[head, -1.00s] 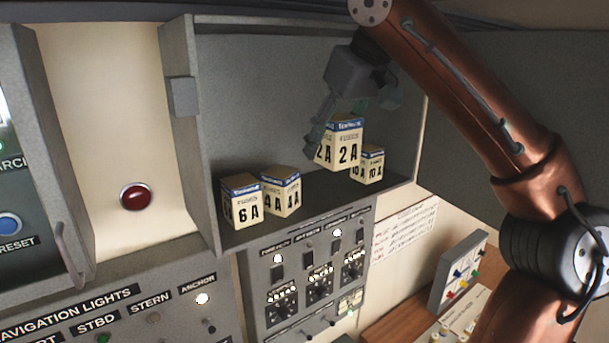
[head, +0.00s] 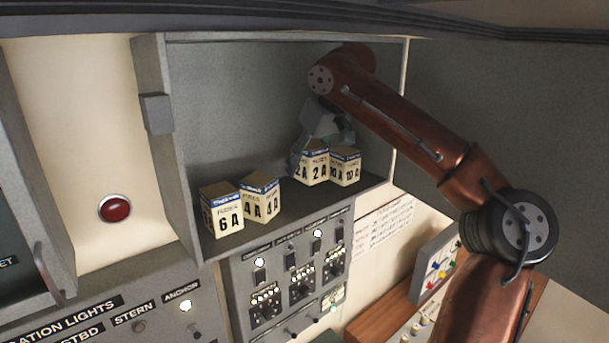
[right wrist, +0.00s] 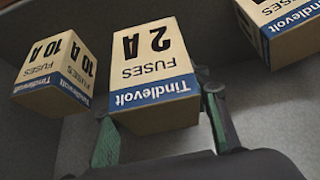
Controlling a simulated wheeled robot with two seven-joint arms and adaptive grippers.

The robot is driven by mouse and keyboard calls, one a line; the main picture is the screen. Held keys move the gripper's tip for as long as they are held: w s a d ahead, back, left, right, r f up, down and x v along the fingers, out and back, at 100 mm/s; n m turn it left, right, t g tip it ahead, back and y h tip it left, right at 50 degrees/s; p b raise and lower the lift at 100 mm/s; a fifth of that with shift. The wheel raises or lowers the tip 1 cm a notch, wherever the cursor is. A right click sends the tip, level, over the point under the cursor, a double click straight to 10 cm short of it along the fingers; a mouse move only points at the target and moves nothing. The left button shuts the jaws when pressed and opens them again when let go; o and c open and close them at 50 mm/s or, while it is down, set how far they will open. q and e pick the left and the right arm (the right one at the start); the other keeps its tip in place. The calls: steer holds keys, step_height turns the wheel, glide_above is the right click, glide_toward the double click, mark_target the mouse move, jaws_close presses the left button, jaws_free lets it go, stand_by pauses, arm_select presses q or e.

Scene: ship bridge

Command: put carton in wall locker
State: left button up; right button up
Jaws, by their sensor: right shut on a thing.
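The 2A fuse carton (head: 315,168), cream with a blue band, is inside the open wall locker (head: 260,231), between the 4A carton and the 10A carton. It also shows in the right wrist view (right wrist: 150,52), between the fingers. I cannot tell whether the carton's base touches the locker floor. My left gripper is not in view.
The 6A carton (head: 222,212) and 4A carton (head: 260,197) stand to the left in the locker. The 10A carton (head: 346,168) stands close at the right. Switch panels lie below.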

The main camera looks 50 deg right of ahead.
mark_target(320, 146)
steer(key=shift+w+d+f, duration=0.15)
steer(key=shift+d+f, duration=0.1)
steer(key=shift+f, duration=0.05)
steer(key=shift+w+d+f, duration=0.1)
steer(key=shift+d+f, duration=0.1)
steer(key=shift+f, duration=1.5)
steer(key=shift+a+f, duration=0.1)
steer(key=shift+a, duration=0.05)
steer(key=o, duration=1.4)
steer(key=shift+o, duration=0.2)
steer(key=shift+r, duration=0.2)
steer(key=v, duration=1.1)
steer(key=shift+s+r, duration=0.2)
steer(key=shift+r, duration=0.15)
